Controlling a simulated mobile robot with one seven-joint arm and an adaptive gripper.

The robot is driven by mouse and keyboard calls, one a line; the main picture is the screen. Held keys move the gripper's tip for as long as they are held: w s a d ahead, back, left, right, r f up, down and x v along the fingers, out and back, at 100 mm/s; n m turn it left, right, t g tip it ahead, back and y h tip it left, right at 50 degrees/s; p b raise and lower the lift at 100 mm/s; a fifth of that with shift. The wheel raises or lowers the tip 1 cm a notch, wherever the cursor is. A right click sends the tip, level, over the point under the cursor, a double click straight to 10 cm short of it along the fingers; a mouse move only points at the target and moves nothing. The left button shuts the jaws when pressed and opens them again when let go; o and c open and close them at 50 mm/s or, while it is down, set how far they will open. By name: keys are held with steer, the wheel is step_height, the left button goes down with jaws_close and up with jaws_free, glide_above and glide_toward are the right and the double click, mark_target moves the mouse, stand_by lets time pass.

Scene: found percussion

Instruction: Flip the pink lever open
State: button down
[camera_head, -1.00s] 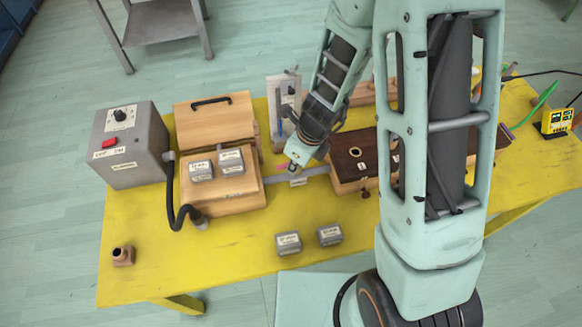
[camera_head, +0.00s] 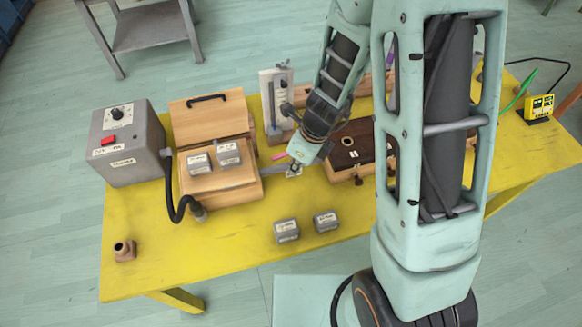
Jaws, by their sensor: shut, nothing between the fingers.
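The pink lever (camera_head: 279,155) shows as a small pink bar just left of my gripper, near the grey flat strip (camera_head: 274,170) that runs from the wooden box. My gripper (camera_head: 293,173) points down at the strip, its fingertips small and shut with nothing between them. It is close to the lever's right end; I cannot tell whether they touch. The lever's right end and its mount are hidden by my wrist.
An open wooden box (camera_head: 248,178) with two grey blocks on it stands to the left, beside a grey control box (camera_head: 128,145). A dark-topped wooden box (camera_head: 352,145) is to the right. Two grey blocks (camera_head: 287,231) (camera_head: 326,221) lie in front.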

steer(key=a+p+v, duration=0.1)
steer(key=p+v, duration=0.1)
steer(key=v, duration=0.6)
steer(key=shift+s+r+p, duration=0.15)
steer(key=shift+s+p, duration=0.05)
steer(key=shift+p, duration=0.1)
